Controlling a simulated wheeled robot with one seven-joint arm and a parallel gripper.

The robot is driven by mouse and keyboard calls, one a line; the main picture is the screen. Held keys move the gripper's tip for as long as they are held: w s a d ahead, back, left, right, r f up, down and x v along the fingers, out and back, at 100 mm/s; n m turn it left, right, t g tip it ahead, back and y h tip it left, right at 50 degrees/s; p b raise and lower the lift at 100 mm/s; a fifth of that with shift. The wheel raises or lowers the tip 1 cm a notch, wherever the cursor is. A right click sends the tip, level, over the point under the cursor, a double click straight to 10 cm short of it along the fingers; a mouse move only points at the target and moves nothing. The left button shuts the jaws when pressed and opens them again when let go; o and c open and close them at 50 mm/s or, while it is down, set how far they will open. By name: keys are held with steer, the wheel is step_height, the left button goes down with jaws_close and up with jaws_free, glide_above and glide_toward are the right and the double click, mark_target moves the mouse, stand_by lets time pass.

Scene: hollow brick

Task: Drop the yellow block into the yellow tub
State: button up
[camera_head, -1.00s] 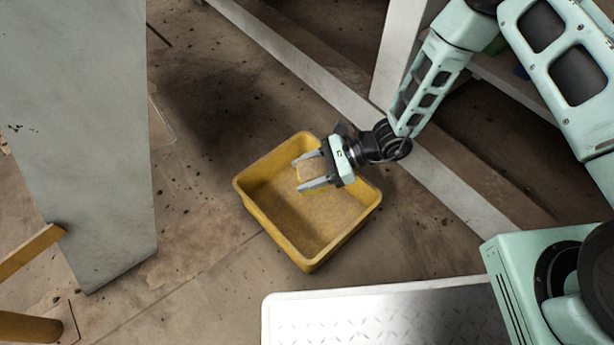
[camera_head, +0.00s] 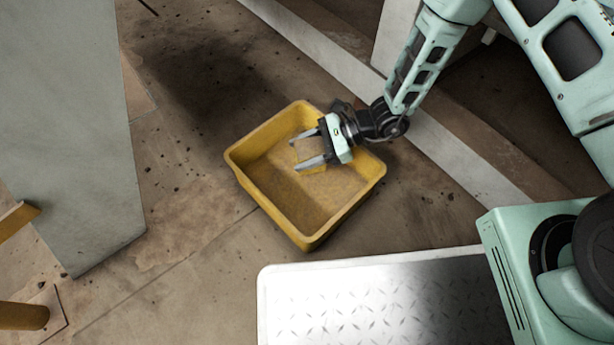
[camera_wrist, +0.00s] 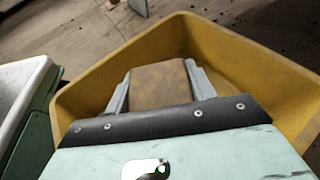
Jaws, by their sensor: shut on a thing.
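The yellow tub (camera_head: 340,216) stands on the floor near the middle of the head view. It also fills much of the wrist view (camera_wrist: 262,72). My gripper (camera_head: 301,151) is over the tub, toward its right rear side, with its fingers pointing left. The yellow block (camera_head: 311,154) sits between the two fingers and is hard to tell from the tub behind it. In the wrist view the worn, brownish-yellow block (camera_wrist: 160,86) has a grey finger on each side. My gripper is shut on it. I cannot tell how far the block is above the tub's bottom.
A white tread-plate surface (camera_head: 385,305) lies in front of the tub. A grey panel (camera_head: 70,130) stands at the left, with yellow bars (camera_head: 20,316) by it. A pale beam (camera_head: 320,40) runs behind the tub. Floor (camera_head: 180,190) left of the tub is open.

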steer(key=o, duration=1.2)
steer(key=shift+c, duration=0.2)
steer(key=shift+r, duration=0.1)
steer(key=p+v, duration=0.4)
steer(key=v, duration=0.2)
steer(key=shift+d+r, duration=0.25)
steer(key=shift+d, duration=0.05)
steer(key=shift+w+d, duration=0.1)
steer(key=shift+d, duration=0.25)
